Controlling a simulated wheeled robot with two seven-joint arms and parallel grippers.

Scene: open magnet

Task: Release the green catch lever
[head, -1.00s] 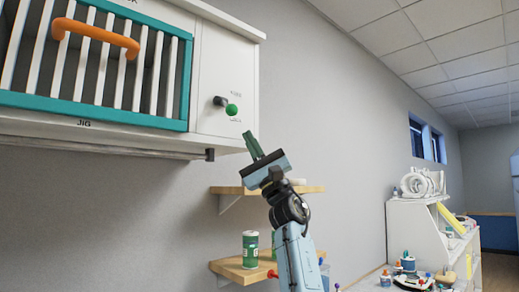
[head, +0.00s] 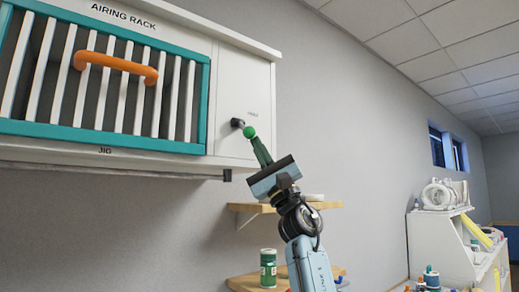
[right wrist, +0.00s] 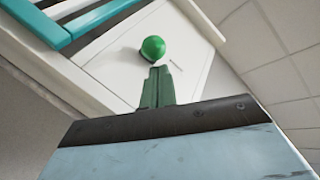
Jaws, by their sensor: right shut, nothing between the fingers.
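The catch lever has a green ball knob (head: 249,132) on a short dark stem (head: 237,123), on the white side panel of the wall cabinet, right of the slatted door. The green knob also shows in the right wrist view (right wrist: 153,47), just beyond my fingertips. My right gripper (head: 257,141) is shut and empty, its green fingers pointing up at the knob from below. The tips overlap the knob's lower edge in the head view; I cannot tell whether they touch it. My left gripper is not in view.
The cabinet's slatted door has a teal frame (head: 110,142) and an orange handle (head: 115,67). Below are wooden shelves (head: 320,206) and a green can (head: 268,268). A white cart (head: 445,240) stands at the right. The space right of the cabinet is free.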

